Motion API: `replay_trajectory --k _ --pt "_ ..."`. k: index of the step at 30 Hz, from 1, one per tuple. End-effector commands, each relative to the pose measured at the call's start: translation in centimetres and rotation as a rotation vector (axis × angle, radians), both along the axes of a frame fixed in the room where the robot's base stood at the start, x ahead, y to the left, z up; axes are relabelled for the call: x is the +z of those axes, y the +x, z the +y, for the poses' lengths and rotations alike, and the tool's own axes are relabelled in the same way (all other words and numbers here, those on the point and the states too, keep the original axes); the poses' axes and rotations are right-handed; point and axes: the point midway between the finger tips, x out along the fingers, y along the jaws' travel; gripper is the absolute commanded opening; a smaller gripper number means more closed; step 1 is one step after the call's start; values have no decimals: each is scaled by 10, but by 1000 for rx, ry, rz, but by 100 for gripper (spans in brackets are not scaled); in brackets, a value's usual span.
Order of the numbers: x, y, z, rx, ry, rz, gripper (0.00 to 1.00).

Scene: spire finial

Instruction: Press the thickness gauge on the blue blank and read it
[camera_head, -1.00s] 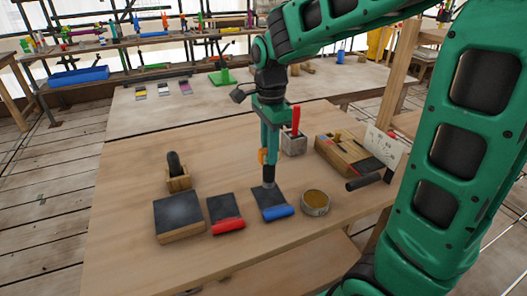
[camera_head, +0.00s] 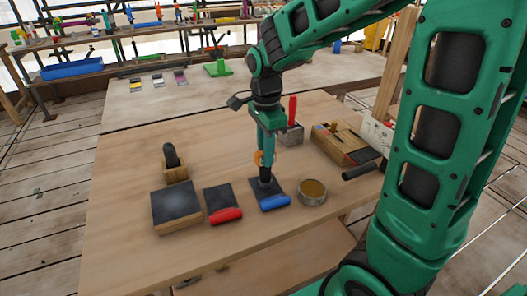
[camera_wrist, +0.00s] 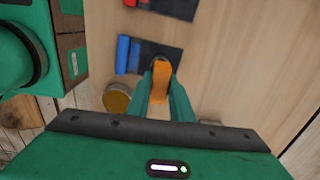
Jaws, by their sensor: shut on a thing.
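The blue blank (camera_head: 270,201) is a dark flat plate with a blue rolled edge, lying on the wooden table. It also shows in the wrist view (camera_wrist: 128,56). My gripper (camera_head: 265,158) points down above it and is shut on the thickness gauge, whose orange part (camera_wrist: 161,80) sits between the fingers. The gauge's dark lower end (camera_head: 265,176) stands over the dark plate and seems to meet it; exact contact cannot be told. No reading is visible.
Left of the blue blank lie a red-edged blank (camera_head: 223,205) and a dark-topped block (camera_head: 176,210). A round tin (camera_head: 312,193) stands close on its right. A holder with a red-handled tool (camera_head: 290,134) and a wooden box (camera_head: 340,143) are behind.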

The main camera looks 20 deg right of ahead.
Motion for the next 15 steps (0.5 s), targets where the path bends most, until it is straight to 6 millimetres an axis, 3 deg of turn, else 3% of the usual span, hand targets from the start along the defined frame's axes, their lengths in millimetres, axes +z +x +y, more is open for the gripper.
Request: replay_trajectory --k 2,3,6,15 --pt "0 0 0 0 0 0 0" --pt "0 0 0 0 0 0 22" --pt "0 0 0 0 0 0 42" --pt "1 0 0 0 0 -1 42"
